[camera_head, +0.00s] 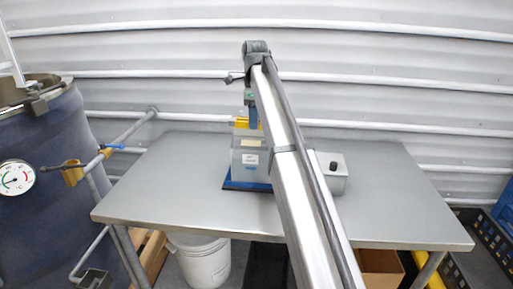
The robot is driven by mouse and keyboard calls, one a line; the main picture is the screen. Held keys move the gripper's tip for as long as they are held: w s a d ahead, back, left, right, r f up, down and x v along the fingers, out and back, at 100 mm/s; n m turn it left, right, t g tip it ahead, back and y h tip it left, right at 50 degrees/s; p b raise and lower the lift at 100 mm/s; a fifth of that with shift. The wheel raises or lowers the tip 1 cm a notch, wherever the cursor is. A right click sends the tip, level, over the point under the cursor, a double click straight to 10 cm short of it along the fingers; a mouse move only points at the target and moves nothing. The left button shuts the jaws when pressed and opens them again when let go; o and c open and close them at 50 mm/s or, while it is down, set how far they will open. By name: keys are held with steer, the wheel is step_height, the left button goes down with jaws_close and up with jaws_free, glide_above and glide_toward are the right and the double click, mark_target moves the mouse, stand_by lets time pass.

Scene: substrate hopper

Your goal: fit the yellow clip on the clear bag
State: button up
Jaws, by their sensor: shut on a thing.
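The clear bag (249,160), pale and boxy with a small white label, stands upright on a blue base on the metal table. The yellow clip (242,122) shows at the bag's top edge, partly hidden by my gripper. My gripper (253,122) points down over the bag's top and is shut on the yellow clip. My arm crosses in front and hides the right side of the bag and clip. I cannot tell from this view whether the clip is around the bag's top or just above it.
A grey box with a black knob (333,168) stands right of the bag. The metal table (170,185) is clear to the left and far right. A blue drum (45,150) with a dial gauge (15,178) and pipes stands at the left. A white bucket (203,262) is below.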

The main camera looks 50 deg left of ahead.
steer(key=shift+n, duration=0.3)
steer(key=w+a+r, duration=0.1)
steer(key=a, duration=0.1)
steer(key=w+a+r, duration=0.1)
steer(key=r, duration=0.1)
steer(key=w+a+r, duration=0.1)
steer(key=a+r, duration=0.1)
steer(key=shift+a, duration=0.35)
steer(key=shift+s+d, duration=0.15)
steer(key=shift+d, duration=0.15)
steer(key=shift+f, duration=0.1)
steer(key=shift+f, duration=0.15)
glide_above(252, 136)
steer(key=shift+w+a+f, duration=0.15)
steer(key=shift+f, duration=1.2)
steer(key=shift+w+a+f, duration=0.1)
steer(key=shift+f, duration=1.25)
steer(key=shift+f, duration=2.45)
steer(key=o, duration=0.8)
steer(key=shift+o, duration=0.6)
